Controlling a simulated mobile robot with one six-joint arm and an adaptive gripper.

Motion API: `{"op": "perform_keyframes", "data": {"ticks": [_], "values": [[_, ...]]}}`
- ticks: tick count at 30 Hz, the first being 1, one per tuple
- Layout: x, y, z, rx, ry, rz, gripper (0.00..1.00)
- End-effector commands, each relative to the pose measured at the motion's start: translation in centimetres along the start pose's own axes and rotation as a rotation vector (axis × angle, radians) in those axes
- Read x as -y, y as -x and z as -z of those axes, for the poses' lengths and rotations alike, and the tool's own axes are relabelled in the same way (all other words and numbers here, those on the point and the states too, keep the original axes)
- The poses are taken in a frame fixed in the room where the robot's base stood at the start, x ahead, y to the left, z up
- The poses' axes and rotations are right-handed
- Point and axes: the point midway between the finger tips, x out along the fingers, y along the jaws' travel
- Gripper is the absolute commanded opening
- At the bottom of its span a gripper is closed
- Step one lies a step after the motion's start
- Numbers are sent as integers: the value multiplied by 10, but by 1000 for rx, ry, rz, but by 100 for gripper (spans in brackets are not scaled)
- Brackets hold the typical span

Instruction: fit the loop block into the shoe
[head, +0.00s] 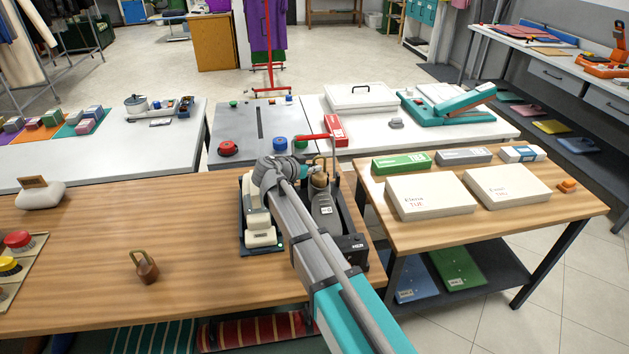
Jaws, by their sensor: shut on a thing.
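My arm reaches from the lower right to a dark stand near the wooden table's right end. My gripper (309,168) is small in view and partly hidden by my own wrist. It is shut on a tan wooden block with a loop (321,181), which looks like the loop block. The block is at the far end of a grey shoe (325,212) with a white tag. I cannot tell whether the block is inside the shoe or just above it. The shoe lies in the dark stand (352,244), its toe toward me.
Left of my arm is a white device (259,222) on a dark base. A brown block with an olive loop (145,268) stands on the bare middle of the wooden table (90,245). A grey piece with a wooden handle (40,194) is far left. White boxes (430,195) cover the right table.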

Motion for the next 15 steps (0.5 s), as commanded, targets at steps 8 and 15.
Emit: {"op": "perform_keyframes", "data": {"ticks": [8,15], "values": [[0,0,0,0,0,1,0],[0,-4,-10,0,1,1,0]]}}
